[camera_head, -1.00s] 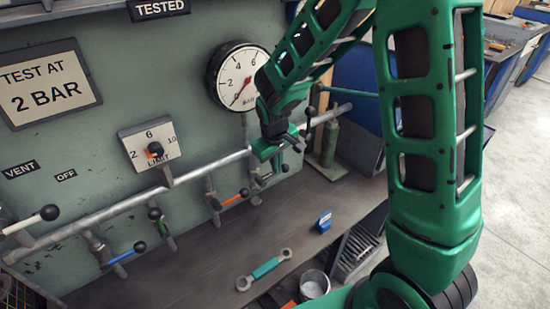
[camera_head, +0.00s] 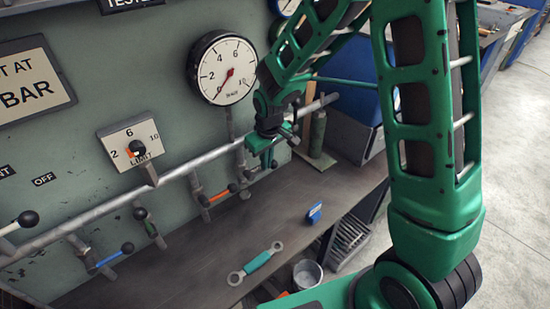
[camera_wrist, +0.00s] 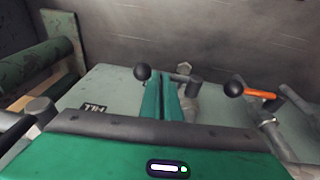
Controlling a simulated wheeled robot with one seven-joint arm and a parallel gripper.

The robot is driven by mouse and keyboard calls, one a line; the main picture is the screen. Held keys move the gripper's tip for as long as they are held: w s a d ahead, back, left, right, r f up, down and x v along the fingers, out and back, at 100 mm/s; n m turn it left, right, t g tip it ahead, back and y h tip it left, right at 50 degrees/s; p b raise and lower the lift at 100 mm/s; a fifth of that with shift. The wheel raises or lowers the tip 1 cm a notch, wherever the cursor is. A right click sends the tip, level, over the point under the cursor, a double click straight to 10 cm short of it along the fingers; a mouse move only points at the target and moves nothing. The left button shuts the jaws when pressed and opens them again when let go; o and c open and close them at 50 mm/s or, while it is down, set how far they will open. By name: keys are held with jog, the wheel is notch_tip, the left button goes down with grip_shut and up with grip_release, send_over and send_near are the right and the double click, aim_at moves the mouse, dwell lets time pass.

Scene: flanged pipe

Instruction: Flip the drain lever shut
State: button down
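A short grey lever with a black ball knob (camera_wrist: 142,72) sits at my gripper in the wrist view; its knob also shows in the head view (camera_head: 273,163). I cannot read which lever is the drain one. My gripper (camera_wrist: 161,84) has its two green fingers close together, with a thin dark gap and nothing visible between them. The fingertips are beside that knob, over or against its grey handle; contact cannot be told. An orange lever with a black knob (camera_head: 219,195) is to the left in the head view, and to the right in the wrist view (camera_wrist: 262,94).
A pipe (camera_head: 95,213) runs along the panel with a green lever (camera_head: 149,226), a blue lever (camera_head: 110,258) and a white-handled one (camera_head: 12,227). A gauge (camera_head: 222,68) hangs above. A wrench (camera_head: 257,262) and blue block (camera_head: 314,213) lie on the bench. A green cylinder (camera_head: 318,133) stands right.

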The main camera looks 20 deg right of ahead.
jog(key=shift+s+d+f, duration=0.2)
jog(key=shift+s+f, duration=0.05)
jog(key=shift+f, duration=0.15)
jog(key=shift+w+d+r, duration=0.1)
jog(key=shift+w+r, duration=0.35)
jog(key=shift+r, duration=0.15)
jog(key=v, duration=1.3)
jog(key=s+d+r+m+g+h, duration=0.1)
jog(key=s+d+r+m, duration=0.15)
jog(key=s+d, duration=0.5)
jog(key=s+d+r+m, duration=0.1)
jog(key=s+d+m, duration=0.3)
jog(key=d, duration=0.6)
jog(key=s+d+m, duration=0.2)
jog(key=s, duration=0.7)
jog(key=s+d+m+g+y, duration=0.1)
jog(key=s+d+m, duration=0.1)
jog(key=s, duration=0.7)
jog(key=shift+s+d+g, duration=0.2)
jog(key=shift+d+g, duration=0.1)
jog(key=shift+d, duration=0.55)
jog(key=shift+f+m, duration=0.1)
jog(key=shift+m, duration=0.15)
